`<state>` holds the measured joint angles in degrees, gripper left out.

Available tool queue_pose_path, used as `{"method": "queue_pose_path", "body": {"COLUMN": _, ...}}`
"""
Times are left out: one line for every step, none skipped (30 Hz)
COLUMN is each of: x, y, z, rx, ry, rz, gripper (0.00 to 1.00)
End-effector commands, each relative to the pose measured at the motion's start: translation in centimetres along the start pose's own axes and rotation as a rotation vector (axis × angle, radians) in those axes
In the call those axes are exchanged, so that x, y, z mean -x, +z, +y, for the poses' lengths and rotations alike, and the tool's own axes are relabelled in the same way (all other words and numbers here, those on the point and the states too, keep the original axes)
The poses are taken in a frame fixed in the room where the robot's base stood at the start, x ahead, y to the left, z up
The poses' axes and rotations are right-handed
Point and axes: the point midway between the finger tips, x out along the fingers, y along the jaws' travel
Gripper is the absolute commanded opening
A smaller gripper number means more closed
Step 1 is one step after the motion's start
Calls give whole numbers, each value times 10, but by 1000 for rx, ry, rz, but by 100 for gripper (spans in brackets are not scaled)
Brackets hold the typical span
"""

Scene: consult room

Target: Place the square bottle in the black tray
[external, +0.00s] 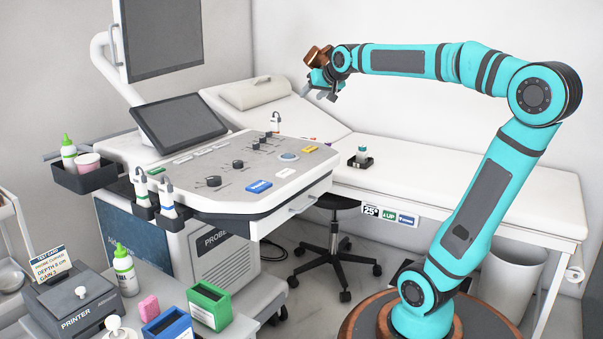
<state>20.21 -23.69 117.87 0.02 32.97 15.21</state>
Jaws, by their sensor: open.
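The ultrasound console (240,170) with its screen (178,122) stands left of the bed (460,180). A stool (335,250) is below. A front cart carries a printer (75,305), another green-capped bottle (125,270), and green (209,305) and blue boxes (168,329). Much of the bed is bare.

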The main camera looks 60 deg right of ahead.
Motion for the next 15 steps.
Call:
{"method": "queue_pose_path", "body": {"x": 17, "y": 8, "z": -12, "rx": 32, "ry": -32, "rz": 35, "gripper": 49}}
{"method": "queue_pose_path", "body": {"x": 26, "y": 13, "z": -18, "rx": 51, "ry": -49, "rz": 55, "gripper": 49}}
{"method": "queue_pose_path", "body": {"x": 36, "y": 19, "z": -25, "rx": 74, "ry": -72, "rz": 82, "gripper": 49}}
{"method": "queue_pose_path", "body": {"x": 45, "y": 23, "z": -30, "rx": 92, "ry": -89, "rz": 104, "gripper": 49}}
{"method": "queue_pose_path", "body": {"x": 53, "y": 28, "z": -35, "rx": 110, "ry": -106, "rz": 124, "gripper": 49}}
{"method": "queue_pose_path", "body": {"x": 64, "y": 35, "z": -41, "rx": 132, "ry": -128, "rz": 152, "gripper": 49}}
{"method": "queue_pose_path", "body": {"x": 72, "y": 40, "z": -45, "rx": 149, "ry": -145, "rz": 173, "gripper": 49}}
{"method": "queue_pose_path", "body": {"x": 81, "y": 45, "z": -49, "rx": 166, "ry": -162, "rz": 194, "gripper": 49}}
{"method": "queue_pose_path", "body": {"x": 92, "y": 52, "z": -54, "rx": 187, "ry": -185, "rz": 222, "gripper": 49}}
{"method": "queue_pose_path", "body": {"x": 100, "y": 57, "z": -57, "rx": 203, "ry": -201, "rz": 245, "gripper": 49}}
{"method": "queue_pose_path", "body": {"x": 108, "y": 62, "z": -60, "rx": 218, "ry": -218, "rz": 265, "gripper": 49}}
{"method": "queue_pose_path", "body": {"x": 119, "y": 69, "z": -64, "rx": 238, "ry": -240, "rz": 296, "gripper": 49}}
{"method": "queue_pose_path", "body": {"x": 126, "y": 75, "z": -66, "rx": 253, "ry": -256, "rz": 317, "gripper": 49}}
{"method": "queue_pose_path", "body": {"x": 135, "y": 80, "z": -68, "rx": 266, "ry": -273, "rz": 339, "gripper": 49}}
{"method": "queue_pose_path", "body": {"x": 145, "y": 88, "z": -71, "rx": 284, "ry": -294, "rz": 368, "gripper": 49}}
